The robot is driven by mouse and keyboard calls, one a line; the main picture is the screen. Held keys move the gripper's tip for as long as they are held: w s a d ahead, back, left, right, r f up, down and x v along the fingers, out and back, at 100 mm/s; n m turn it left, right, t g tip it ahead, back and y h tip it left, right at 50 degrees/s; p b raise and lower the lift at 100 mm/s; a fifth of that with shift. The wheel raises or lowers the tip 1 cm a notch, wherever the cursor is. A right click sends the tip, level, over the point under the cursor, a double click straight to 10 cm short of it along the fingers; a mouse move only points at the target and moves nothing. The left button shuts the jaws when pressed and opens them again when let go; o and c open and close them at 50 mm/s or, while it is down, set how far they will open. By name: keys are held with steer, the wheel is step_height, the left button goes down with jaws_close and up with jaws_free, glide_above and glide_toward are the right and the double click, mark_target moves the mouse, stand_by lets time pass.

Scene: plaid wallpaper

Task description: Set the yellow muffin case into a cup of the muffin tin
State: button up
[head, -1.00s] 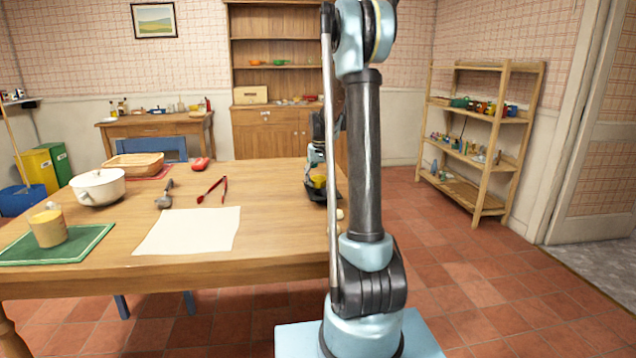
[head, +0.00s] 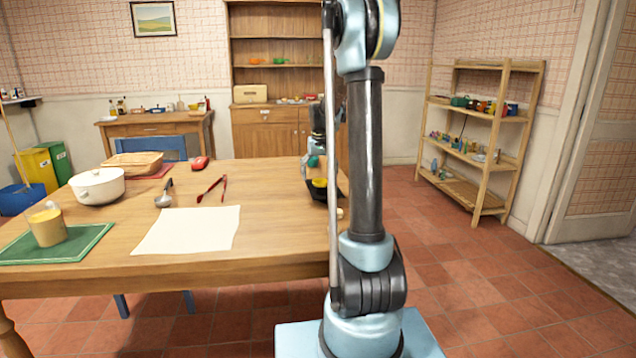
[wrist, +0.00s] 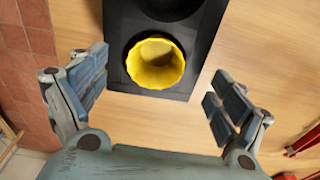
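The yellow muffin case (wrist: 155,63) sits in the near cup of the dark muffin tin (wrist: 117,70) in the wrist view. It looks upright, with its round opening facing up. Another dark cup of the tin, at the top edge of that view, looks empty. In the head view the yellow case (head: 320,182) shows small on the table's right side, partly hidden by my arm.
The tin lies near the table's right edge.

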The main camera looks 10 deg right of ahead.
step_height(320, 180, up, 9)
steer(key=s, duration=0.1)
stand_by(0.3)
steer(key=shift+s+r, duration=0.1)
